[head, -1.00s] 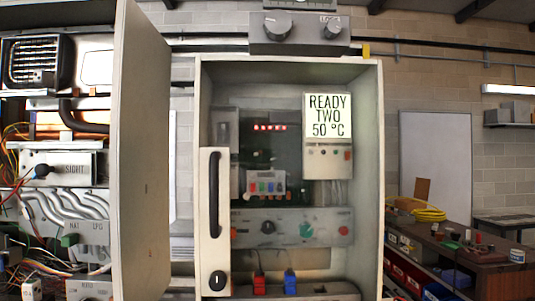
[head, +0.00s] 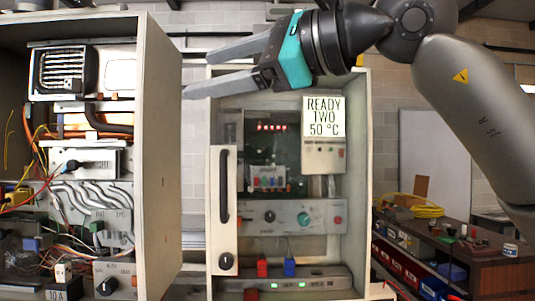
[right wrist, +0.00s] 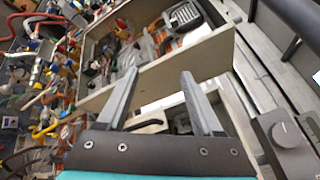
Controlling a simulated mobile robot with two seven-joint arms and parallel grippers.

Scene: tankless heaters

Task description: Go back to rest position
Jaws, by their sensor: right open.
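My right gripper (head: 184,75) reaches in from the right across the top of the middle cabinet in the head view, its fingers apart and empty. In the right wrist view the two fingers (right wrist: 160,85) are spread, with nothing between them. The gripper hides part of the cabinet's top edge. My left gripper is not in view.
A left cabinet (head: 158,160) with wiring and pipes stands close by; its side panel rises near my right fingertips. A workbench (head: 480,255) with a yellow cable coil (head: 427,211) is at the right. In the wrist view, a grey knob box (right wrist: 285,140) lies at the right.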

